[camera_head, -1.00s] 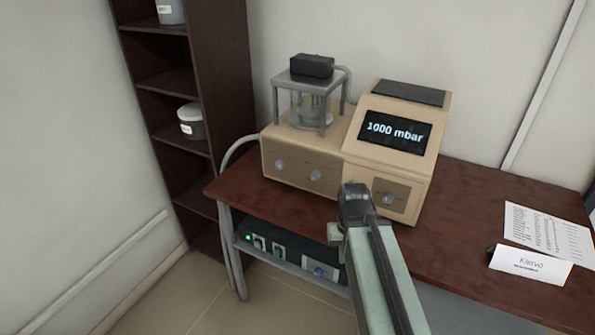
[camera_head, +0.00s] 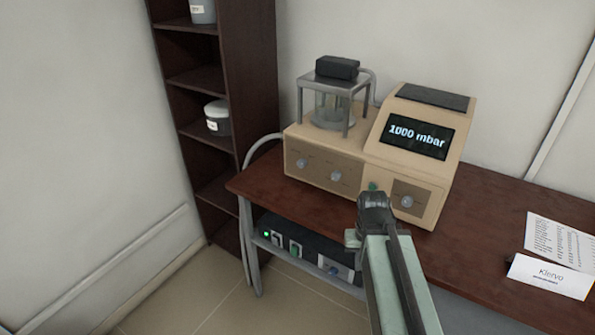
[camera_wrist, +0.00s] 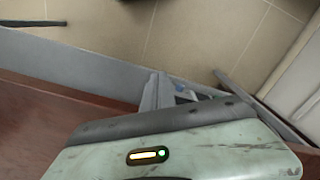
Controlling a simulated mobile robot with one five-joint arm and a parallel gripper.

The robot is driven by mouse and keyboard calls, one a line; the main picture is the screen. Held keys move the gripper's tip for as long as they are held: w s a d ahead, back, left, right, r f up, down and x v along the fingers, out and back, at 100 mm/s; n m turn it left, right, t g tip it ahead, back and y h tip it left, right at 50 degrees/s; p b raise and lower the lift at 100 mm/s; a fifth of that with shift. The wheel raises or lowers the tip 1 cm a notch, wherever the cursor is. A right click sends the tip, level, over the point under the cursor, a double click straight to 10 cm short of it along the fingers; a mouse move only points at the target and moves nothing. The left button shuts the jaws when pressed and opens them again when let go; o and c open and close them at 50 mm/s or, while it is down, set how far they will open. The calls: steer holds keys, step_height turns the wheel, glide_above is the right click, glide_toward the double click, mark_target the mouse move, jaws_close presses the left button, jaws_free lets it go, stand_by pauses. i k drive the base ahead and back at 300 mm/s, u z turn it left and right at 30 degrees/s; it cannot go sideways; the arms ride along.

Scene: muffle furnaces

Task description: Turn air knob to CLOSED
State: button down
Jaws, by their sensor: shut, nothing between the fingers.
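A beige vacuum unit (camera_head: 320,152) stands on the table, its display (camera_head: 417,136) reading 1000 mbar. Its front has two round grey knobs on the left panel, a left knob (camera_head: 302,164) and a middle knob (camera_head: 335,175), and a third knob (camera_head: 407,202) on the right panel. The labels are too small to read, so I cannot tell which is the air knob or its setting. My gripper (camera_head: 376,203) is the dark end of my arm, shut and empty, in front of the unit. It appears apart from the knobs. The wrist view shows no knob.
The unit stands on a brown table (camera_head: 275,181). A black power box (camera_head: 300,244) with a green light sits on the shelf below. A paper sheet (camera_head: 558,242) and a name card (camera_head: 549,277) lie at the right. A dark bookcase (camera_head: 250,70) stands at the left.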

mark_target(301, 162)
steer(key=k, duration=1.7)
steer(key=z, duration=0.05)
steer(key=i, duration=1)
steer(key=u, duration=0.65)
steer(key=i, duration=0.95)
steer(key=u, duration=0.85)
steer(key=k, duration=0.85)
steer(key=u, duration=0.15)
steer(key=i, duration=0.9)
steer(key=z, duration=0.1)
